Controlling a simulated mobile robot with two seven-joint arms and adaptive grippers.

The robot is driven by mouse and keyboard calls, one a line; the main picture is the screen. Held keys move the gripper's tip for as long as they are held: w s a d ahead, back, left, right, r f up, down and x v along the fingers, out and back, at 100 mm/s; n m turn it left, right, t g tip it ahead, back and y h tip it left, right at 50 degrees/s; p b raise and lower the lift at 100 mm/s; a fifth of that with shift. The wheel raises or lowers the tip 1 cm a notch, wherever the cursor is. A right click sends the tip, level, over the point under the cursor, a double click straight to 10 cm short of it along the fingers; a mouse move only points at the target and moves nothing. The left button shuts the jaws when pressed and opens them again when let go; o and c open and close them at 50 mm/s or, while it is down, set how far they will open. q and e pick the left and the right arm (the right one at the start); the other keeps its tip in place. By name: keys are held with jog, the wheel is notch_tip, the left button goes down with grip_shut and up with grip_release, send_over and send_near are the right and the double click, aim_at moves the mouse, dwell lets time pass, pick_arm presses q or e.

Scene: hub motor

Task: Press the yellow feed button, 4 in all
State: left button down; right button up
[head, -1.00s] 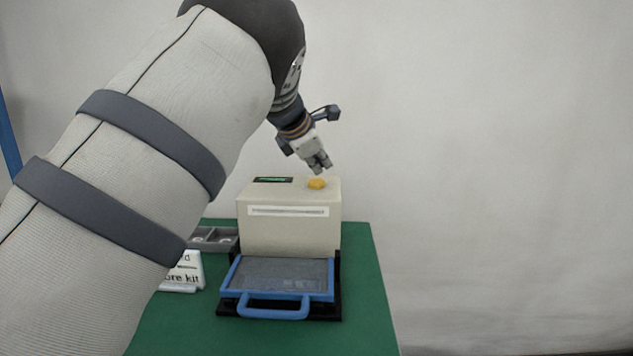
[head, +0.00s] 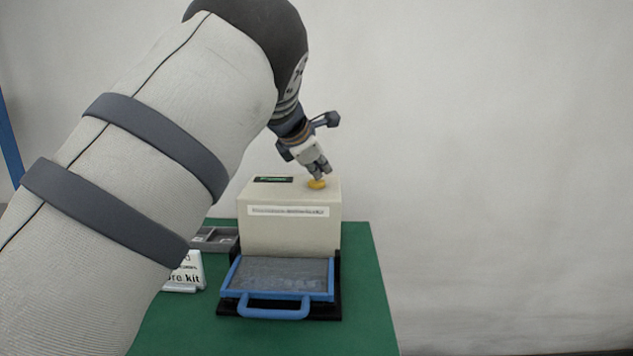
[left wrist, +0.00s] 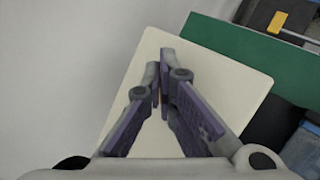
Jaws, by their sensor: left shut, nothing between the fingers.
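The yellow feed button (head: 317,184) is on the right part of the top of a beige box-shaped feeder (head: 290,234). My left gripper (head: 319,176) is shut and empty, pointing down, with its fingertips at the button. They overlap the button in the head view; I cannot tell how far it is pressed. In the left wrist view the shut fingers (left wrist: 161,95) are over the beige top (left wrist: 225,75), and the button is hidden behind them. My right gripper is not in view.
A small dark display with green marks (head: 273,180) is on the feeder's top left. A blue-rimmed tray (head: 330,293) with a handle is in front. A grey compartment bin (head: 228,232) and a white sign (head: 187,283) stand left on the green table (head: 370,320).

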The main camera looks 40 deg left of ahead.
aim_at(319, 182)
pick_arm(q)
jog(key=shift+f, duration=0.4)
dwell(0.3)
jog(key=shift+r+p, duration=0.6)
jog(key=shift+r, duration=0.5)
jog(key=shift+f, duration=0.1)
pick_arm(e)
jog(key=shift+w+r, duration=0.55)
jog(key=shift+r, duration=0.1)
pick_arm(q)
jog(key=shift+r+p, duration=0.85)
jog(key=shift+r, duration=1.7)
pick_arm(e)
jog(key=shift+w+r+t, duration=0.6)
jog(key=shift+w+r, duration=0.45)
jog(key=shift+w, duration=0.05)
pick_arm(q)
jog(key=shift+f, duration=0.1)
